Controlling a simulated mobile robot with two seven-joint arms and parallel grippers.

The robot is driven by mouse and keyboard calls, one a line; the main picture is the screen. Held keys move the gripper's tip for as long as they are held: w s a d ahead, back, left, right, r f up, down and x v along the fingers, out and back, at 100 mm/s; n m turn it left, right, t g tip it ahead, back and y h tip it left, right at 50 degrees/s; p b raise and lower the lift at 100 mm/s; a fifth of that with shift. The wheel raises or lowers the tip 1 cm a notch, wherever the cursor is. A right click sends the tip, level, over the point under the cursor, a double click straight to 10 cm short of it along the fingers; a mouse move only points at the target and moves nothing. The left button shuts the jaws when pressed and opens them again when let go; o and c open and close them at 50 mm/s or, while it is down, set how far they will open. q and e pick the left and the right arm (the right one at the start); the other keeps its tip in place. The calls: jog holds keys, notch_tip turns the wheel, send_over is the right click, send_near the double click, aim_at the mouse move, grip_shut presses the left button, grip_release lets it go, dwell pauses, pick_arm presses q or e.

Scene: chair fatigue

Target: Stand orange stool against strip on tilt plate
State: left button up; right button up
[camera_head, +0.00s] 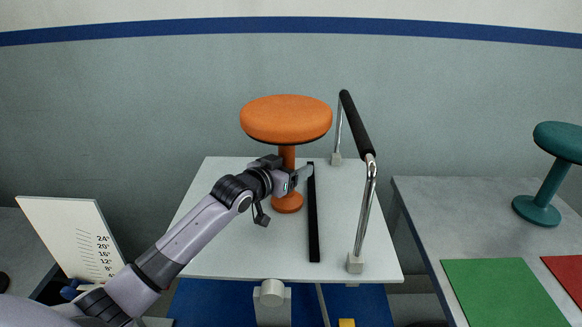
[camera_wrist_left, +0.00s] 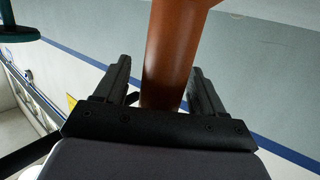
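The orange stool (camera_head: 286,120) stands upright on the white tilt plate (camera_head: 225,245), its round base (camera_head: 288,204) just left of the black strip (camera_head: 314,225). A narrow gap seems to show between base and strip. My left gripper (camera_head: 287,178) is at the stool's post, below the seat. In the left wrist view the orange post (camera_wrist_left: 168,60) rises between the two fingers of my left gripper (camera_wrist_left: 165,85), which look open, with a gap visible on the left side. My right gripper is not in view.
A black-topped metal rail (camera_head: 357,125) stands along the plate's right side. An angle scale board (camera_head: 75,240) is at left. The grey table (camera_head: 440,215) at right holds a teal stool (camera_head: 548,185), a green mat (camera_head: 505,292) and a red mat (camera_head: 568,275).

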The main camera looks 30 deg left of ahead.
pick_arm(q)
jog(key=v, duration=1.2)
dwell(0.7)
